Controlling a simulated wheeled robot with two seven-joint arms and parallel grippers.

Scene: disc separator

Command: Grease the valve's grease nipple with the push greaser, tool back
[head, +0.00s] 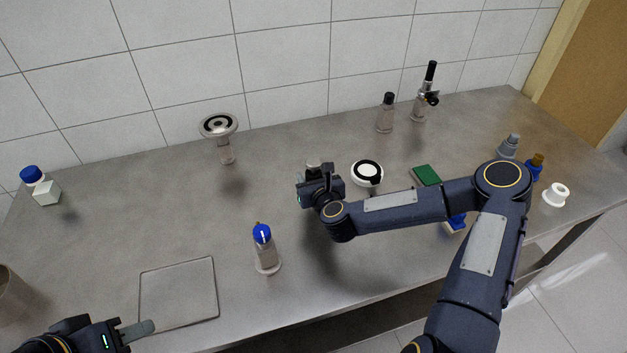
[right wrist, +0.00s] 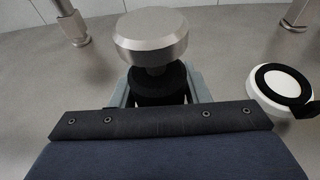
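My right gripper (head: 312,172) is in the middle of the table. In the right wrist view its fingers (right wrist: 160,92) lie against both sides of a black collar under a wide silver knob (right wrist: 152,38), which looks like the push greaser. Its lower end is hidden by the gripper, and in the head view only a little silver (head: 313,162) shows. A grey fitting with a blue top and a small brass tip (head: 265,250) stands upright on a round base to the left; it may be the valve. My left gripper (head: 140,331) is at the lower left, apart from everything; its finger gap is unclear.
A round white-and-black part (head: 367,172) lies just right of my right gripper. A flat square plate (head: 178,293) lies front left. A green block (head: 426,175) is at right.

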